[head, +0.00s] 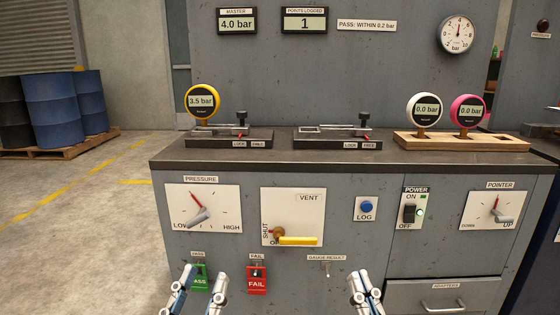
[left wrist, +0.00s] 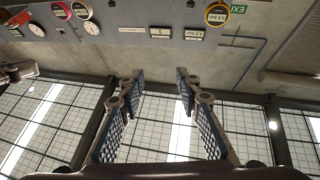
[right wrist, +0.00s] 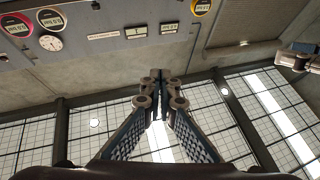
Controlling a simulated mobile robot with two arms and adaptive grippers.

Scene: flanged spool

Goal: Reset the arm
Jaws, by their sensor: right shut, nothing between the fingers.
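My left gripper (head: 196,284) is at the bottom of the head view, in front of the lower panel near the green PASS tag. Its two fingers are apart with nothing between them; they also stand apart in the left wrist view (left wrist: 160,80).
A bench (head: 340,157) carries a yellow gauge (head: 202,101) reading 3.5 bar in the left stand, an empty right stand (head: 337,143), and white (head: 424,108) and pink (head: 468,111) gauges in a wooden rack (head: 460,143). The yellow vent handle (head: 298,241) sticks out from the panel.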

